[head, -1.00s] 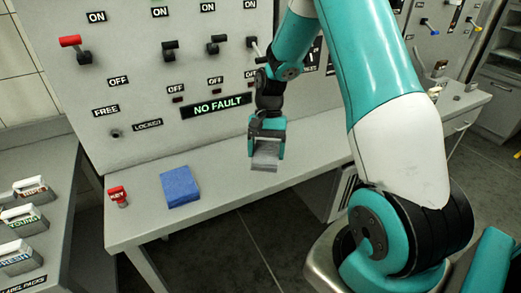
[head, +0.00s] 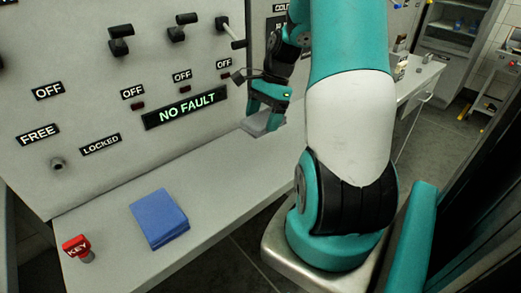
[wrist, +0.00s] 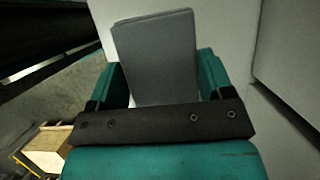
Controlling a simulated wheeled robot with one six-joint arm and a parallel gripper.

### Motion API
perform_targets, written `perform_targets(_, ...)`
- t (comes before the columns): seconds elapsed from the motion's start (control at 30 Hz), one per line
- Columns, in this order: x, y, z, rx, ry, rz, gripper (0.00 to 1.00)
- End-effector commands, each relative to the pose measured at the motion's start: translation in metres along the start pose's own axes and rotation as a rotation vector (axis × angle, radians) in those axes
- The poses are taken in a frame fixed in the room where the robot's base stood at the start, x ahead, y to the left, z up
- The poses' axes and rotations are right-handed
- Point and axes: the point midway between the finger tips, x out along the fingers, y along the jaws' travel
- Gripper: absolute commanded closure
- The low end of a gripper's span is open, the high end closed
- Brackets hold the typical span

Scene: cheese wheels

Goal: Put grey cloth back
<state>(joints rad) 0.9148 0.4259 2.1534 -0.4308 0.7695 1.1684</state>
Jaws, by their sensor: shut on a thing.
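The grey cloth (head: 262,124) is a folded flat pad at the far part of the narrow grey bench (head: 210,180), near the control panel. My gripper (head: 268,108) is shut on it, with the fingers pointing down. In the wrist view the grey cloth (wrist: 157,60) sits between the two teal fingers of my gripper (wrist: 155,80). The cloth is at or just above the bench surface; I cannot tell if it touches. Its near end is hidden behind the gripper's dark crossbar in the wrist view.
A folded blue cloth (head: 159,218) lies on the bench nearer to me. The control panel (head: 120,75) with switches rises behind the bench. Bare bench lies between the blue and grey cloths.

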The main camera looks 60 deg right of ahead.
Motion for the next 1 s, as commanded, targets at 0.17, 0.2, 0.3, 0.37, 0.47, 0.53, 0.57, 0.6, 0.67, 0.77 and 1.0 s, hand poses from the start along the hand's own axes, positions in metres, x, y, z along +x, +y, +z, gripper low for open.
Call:
perform_targets(0.17,0.043,0.0,-0.016,-0.001,-0.002,0.005,0.48)
perform_targets(0.2,0.049,0.0,-0.018,-0.002,-0.002,0.005,0.48)
perform_targets(0.3,0.059,-0.001,-0.022,-0.004,-0.001,0.003,0.48)
perform_targets(0.37,0.063,-0.001,-0.024,-0.006,0.0,0.002,0.48)
perform_targets(0.47,0.074,0.0,-0.028,-0.004,-0.001,0.005,0.48)
perform_targets(0.53,0.084,-0.001,-0.033,-0.004,-0.002,0.006,0.48)
perform_targets(0.57,0.088,-0.001,-0.034,-0.004,-0.001,0.005,0.48)
perform_targets(0.6,0.092,-0.001,-0.036,-0.005,-0.001,0.004,0.48)
perform_targets(0.67,0.097,-0.001,-0.038,-0.005,0.0,0.004,0.48)
perform_targets(0.77,0.098,-0.001,-0.039,-0.006,0.001,0.001,0.48)
perform_targets(1.0,0.1,-0.001,-0.04,-0.006,0.001,0.002,0.48)
